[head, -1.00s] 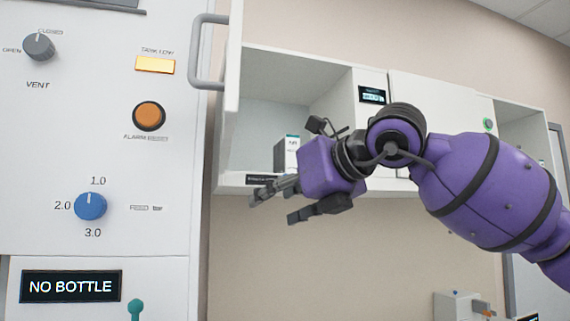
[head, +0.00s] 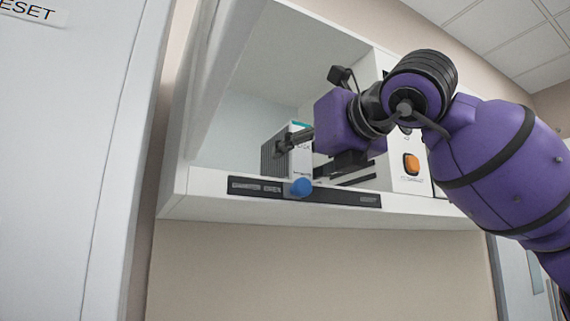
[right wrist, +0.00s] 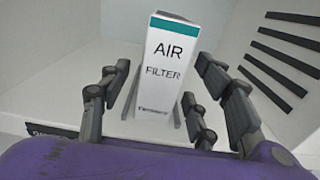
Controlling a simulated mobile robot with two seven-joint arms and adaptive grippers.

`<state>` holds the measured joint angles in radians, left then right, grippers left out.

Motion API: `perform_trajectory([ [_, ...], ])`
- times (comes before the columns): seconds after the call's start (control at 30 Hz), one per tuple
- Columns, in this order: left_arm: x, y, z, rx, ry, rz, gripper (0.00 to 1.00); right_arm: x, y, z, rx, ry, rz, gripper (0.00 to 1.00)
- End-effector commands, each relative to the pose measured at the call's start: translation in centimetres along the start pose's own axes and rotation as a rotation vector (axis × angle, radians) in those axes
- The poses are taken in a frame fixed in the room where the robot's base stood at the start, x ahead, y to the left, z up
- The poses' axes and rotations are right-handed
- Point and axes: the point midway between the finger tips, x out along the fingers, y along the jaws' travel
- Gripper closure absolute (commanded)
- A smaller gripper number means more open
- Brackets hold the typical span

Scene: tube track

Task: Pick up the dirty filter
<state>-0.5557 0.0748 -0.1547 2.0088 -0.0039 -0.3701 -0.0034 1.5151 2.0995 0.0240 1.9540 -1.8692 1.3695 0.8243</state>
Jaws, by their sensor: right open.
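A box-shaped air filter (head: 274,157) stands upright in the open wall cabinet in the head view. It has dark sides, a white front and a teal band on top. In the right wrist view the air filter (right wrist: 168,70) shows the words "AIR FILTER" on its face. Whether it is dirty I cannot tell. My right gripper (head: 318,152) is open at the cabinet's mouth, in front of the filter. In the right wrist view the right gripper (right wrist: 160,100) has its fingers to both sides of the filter's lower part; contact is not clear. My left gripper is out of view.
The cabinet's front ledge (head: 230,208) runs below the gripper, with a dark strip and a blue knob (head: 301,187). The cabinet's raised or swung door edge is at the left. A panel with an orange button (head: 411,163) is to the right. A slotted wall (right wrist: 275,60) flanks the filter.

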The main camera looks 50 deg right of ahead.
Motion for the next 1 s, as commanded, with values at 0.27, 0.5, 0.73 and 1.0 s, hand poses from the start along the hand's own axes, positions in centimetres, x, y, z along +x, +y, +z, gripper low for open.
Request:
perform_trajectory([
  [0.27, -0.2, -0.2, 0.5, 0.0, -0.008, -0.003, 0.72, -0.1, -0.1, 0.1, 0.0, -0.002, -0.002, 0.43],
  [0.5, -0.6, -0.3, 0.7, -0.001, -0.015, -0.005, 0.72, 0.4, -0.1, 0.1, 0.001, 0.0, -0.001, 0.43],
  [0.73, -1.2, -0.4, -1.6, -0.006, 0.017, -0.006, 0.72, 3.4, -0.1, 0.5, 0.002, -0.003, 0.0, 0.43],
  [1.0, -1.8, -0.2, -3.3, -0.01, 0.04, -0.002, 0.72, 6.8, -0.1, 0.4, 0.003, -0.005, 0.001, 0.43],
])
